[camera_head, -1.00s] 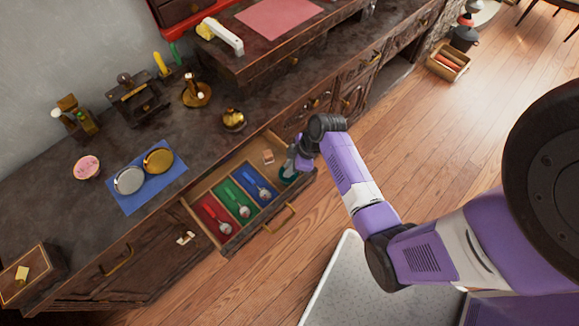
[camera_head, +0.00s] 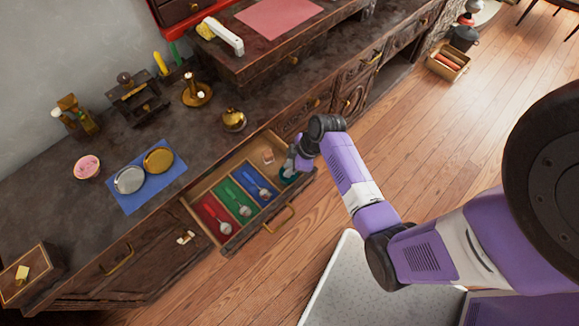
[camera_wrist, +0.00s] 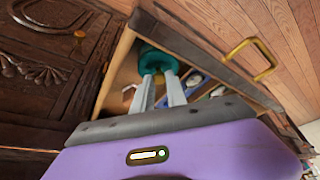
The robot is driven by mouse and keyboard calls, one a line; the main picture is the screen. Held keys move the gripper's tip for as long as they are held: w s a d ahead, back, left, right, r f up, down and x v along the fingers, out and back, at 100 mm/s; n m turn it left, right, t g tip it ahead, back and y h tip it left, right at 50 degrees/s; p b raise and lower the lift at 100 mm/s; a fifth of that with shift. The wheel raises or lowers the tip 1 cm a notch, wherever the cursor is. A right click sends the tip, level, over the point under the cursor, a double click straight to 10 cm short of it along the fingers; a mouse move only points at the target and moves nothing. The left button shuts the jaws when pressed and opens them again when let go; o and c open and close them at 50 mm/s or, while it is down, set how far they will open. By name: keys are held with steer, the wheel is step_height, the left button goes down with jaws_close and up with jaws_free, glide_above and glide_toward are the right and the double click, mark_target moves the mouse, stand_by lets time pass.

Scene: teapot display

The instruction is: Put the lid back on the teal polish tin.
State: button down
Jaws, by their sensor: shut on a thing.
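In the wrist view, my gripper (camera_wrist: 158,80) is shut on a small, round teal piece, which I take to be the lid (camera_wrist: 158,65). A wider, darker teal round part, seemingly the polish tin (camera_wrist: 145,49), shows just beyond it. I cannot tell whether the lid sits on the tin or is apart from it. In the head view, my gripper (camera_head: 294,165) points down into the right end of the open drawer (camera_head: 232,243), with a bit of teal (camera_head: 288,178) beside the fingers. The gripper and wrist hide most of it.
The drawer has red (camera_head: 210,214), green (camera_head: 236,198) and blue (camera_head: 260,184) compartments holding spoon-like utensils. A small pale block (camera_head: 268,157) lies near its back. On the counter, a blue cloth (camera_head: 146,193) bears a silver and a gold disc. A brass pot (camera_head: 233,120) stands behind the drawer.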

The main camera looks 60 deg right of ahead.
stand_by(0.4)
steer(key=c, duration=0.8)
jaws_free()
steer(key=shift+o, duration=0.2)
steer(key=shift+r+p, duration=3.35)
steer(key=shift+r, duration=0.15)
jaws_close()
